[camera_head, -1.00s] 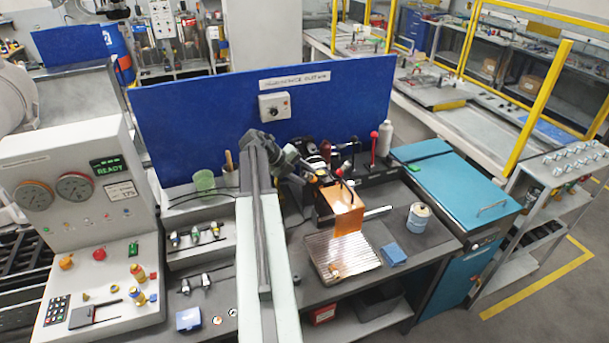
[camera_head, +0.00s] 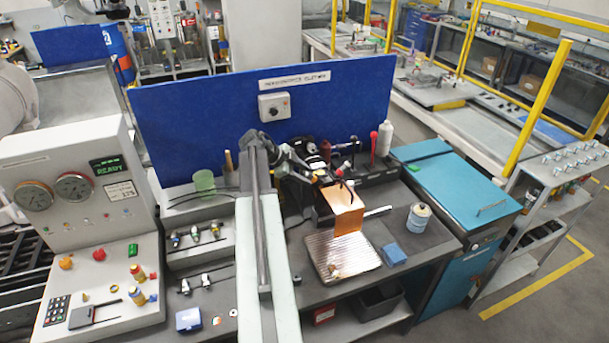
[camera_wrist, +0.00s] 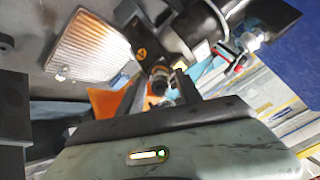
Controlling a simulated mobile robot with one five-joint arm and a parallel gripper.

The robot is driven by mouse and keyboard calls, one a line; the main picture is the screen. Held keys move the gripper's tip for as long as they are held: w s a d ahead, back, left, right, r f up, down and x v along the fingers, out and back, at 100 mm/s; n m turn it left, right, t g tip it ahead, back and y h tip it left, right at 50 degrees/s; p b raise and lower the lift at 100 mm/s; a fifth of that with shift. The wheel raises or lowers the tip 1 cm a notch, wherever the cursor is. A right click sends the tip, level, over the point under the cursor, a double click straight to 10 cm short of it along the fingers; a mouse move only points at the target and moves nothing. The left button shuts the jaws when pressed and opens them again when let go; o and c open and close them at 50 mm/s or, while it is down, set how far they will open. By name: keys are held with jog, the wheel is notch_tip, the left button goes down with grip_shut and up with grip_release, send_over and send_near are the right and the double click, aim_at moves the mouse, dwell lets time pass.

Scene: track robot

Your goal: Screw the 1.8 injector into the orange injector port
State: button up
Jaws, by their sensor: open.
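My gripper (camera_wrist: 160,92) is open in the wrist view, its two dark fingers apart. Between and just beyond them is a dark round-ended part (camera_wrist: 158,78) with a paler piece below it; I cannot tell whether it is the 1.8 injector. Close by is a dark block with a small orange mark (camera_wrist: 141,54); whether this is the orange injector port is unclear. In the head view my gripper (camera_head: 338,182) is small, just above an orange-copper block (camera_head: 345,213). Several injector-like parts (camera_head: 196,236) stand on a rack left of my arm; no size label is readable.
A ribbed metal tray (camera_head: 345,260) lies before the copper block, with a blue cloth (camera_head: 393,254) and a can (camera_head: 419,217) to its right. A red-topped lever (camera_head: 373,148) and a white bottle (camera_head: 385,138) stand behind. The test console (camera_head: 85,225) is at left.

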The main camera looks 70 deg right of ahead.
jog(key=n, duration=1.2)
jog(key=shift+n, duration=1.2)
jog(key=n, duration=0.9)
jog(key=shift+n, duration=0.3)
